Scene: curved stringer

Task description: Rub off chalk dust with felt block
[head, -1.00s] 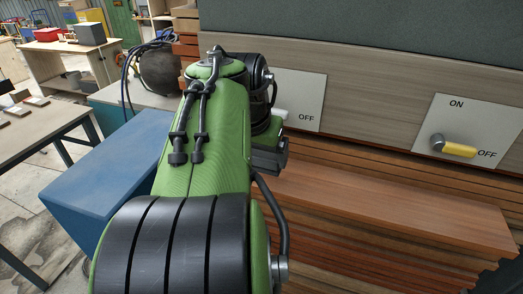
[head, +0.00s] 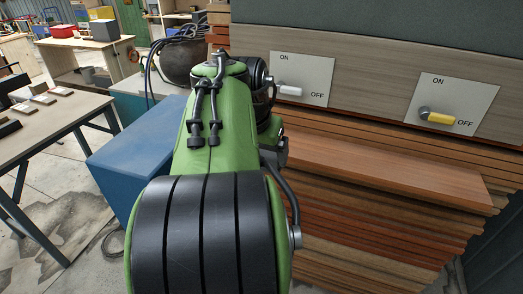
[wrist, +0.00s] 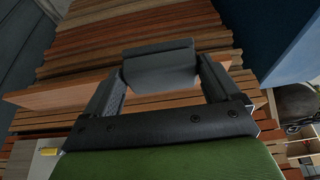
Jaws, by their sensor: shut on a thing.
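A dark grey block (wrist: 160,65), which looks like the felt block, sits between the two fingers of my gripper (wrist: 160,76) in the wrist view. My gripper is shut on it. The block shows against a brown wooden plank and stacked slats; I cannot tell whether it touches them. The plank (head: 390,172) lies lengthwise on the slatted wood in the head view. I can make out no chalk dust on the visible wood. In the head view my green arm hides most of my gripper.
Two switch panels stand behind the plank, one with a white handle (head: 289,90), one with a yellow handle (head: 440,118). A blue box (head: 140,155) stands left of my arm. A table (head: 50,125) with small pieces is further left. Floor shows between them.

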